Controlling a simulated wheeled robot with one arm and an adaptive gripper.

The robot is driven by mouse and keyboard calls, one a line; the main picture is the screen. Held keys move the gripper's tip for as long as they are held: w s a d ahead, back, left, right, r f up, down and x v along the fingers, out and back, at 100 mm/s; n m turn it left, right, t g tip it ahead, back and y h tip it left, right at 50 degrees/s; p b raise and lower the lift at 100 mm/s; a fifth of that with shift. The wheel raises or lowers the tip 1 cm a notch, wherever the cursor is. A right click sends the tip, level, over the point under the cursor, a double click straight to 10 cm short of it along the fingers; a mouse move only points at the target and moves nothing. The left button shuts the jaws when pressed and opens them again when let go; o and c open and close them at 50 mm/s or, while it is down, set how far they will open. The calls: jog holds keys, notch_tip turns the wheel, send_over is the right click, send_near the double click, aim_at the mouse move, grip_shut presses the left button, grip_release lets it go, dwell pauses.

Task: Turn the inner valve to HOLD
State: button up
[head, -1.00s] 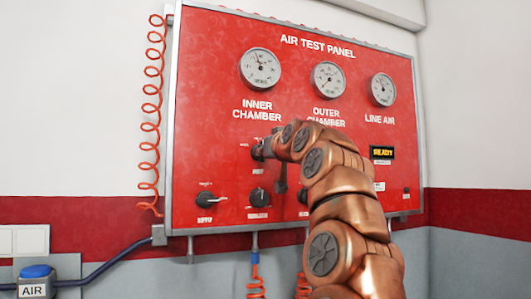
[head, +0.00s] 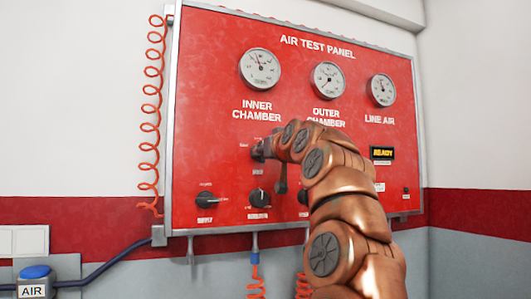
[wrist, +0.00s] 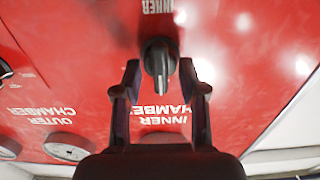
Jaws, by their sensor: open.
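The inner valve (wrist: 158,58) is a black knob with a grey pointer bar on the red panel. In the wrist view, which shows the panel upside down, its bar points down the picture, towards the INNER CHAMBER lettering. My gripper (wrist: 160,72) is open, with one finger on each side of the knob and a visible gap on both sides. Contact with the knob is not seen. In the head view my gripper (head: 268,149) is at the panel below the INNER CHAMBER lettering and largely hides the valve. The small labels around it are too blurred to read surely.
The air test panel (head: 215,110) carries the inner gauge (head: 260,68), outer gauge (head: 328,80) and line air gauge (head: 382,90). Below are the supply knob (head: 206,200) and another black knob (head: 259,198). My arm covers part of the panel's right half.

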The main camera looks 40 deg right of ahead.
jog(key=v, duration=1.2)
dwell(0.4)
